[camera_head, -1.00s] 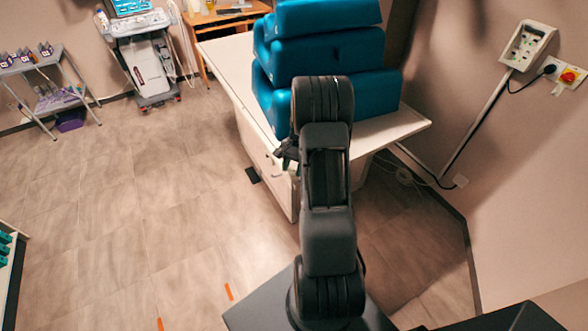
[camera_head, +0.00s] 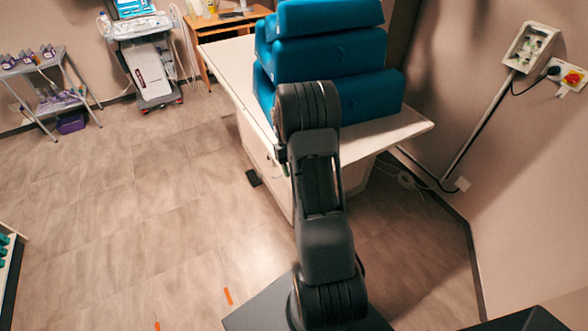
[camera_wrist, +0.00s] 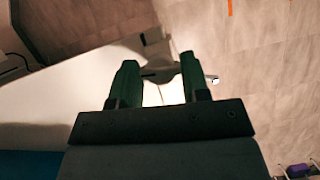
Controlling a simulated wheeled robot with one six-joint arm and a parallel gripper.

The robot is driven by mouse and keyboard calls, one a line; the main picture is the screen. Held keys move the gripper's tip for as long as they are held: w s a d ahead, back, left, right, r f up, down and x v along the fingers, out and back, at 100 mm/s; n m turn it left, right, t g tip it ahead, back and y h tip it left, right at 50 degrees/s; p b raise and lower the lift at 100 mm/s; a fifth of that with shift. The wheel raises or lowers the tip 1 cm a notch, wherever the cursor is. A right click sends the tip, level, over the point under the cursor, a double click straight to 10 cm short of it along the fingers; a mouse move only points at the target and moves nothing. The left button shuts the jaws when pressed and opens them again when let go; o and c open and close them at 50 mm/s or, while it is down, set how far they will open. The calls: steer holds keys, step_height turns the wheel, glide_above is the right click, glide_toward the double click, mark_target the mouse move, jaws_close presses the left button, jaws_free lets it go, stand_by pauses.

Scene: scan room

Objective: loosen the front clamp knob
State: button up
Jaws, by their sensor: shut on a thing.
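In the head view my arm covers the gripper and the knob. The white table (camera_head: 228,65) stands beyond my arm.
Teal cushions (camera_head: 330,55) are stacked on the table. A wall panel (camera_head: 531,45) with a cable is at right. A wheeled machine (camera_head: 150,75) and a grey trolley (camera_head: 45,68) stand at back left.

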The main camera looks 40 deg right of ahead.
steer(key=shift+n, duration=0.6)
steer(key=shift+h, duration=0.3)
steer(key=o, duration=0.9)
steer(key=b+v, duration=0.1)
steer(key=v, duration=1.2)
steer(key=shift+w+r, duration=0.25)
steer(key=shift+r, duration=0.1)
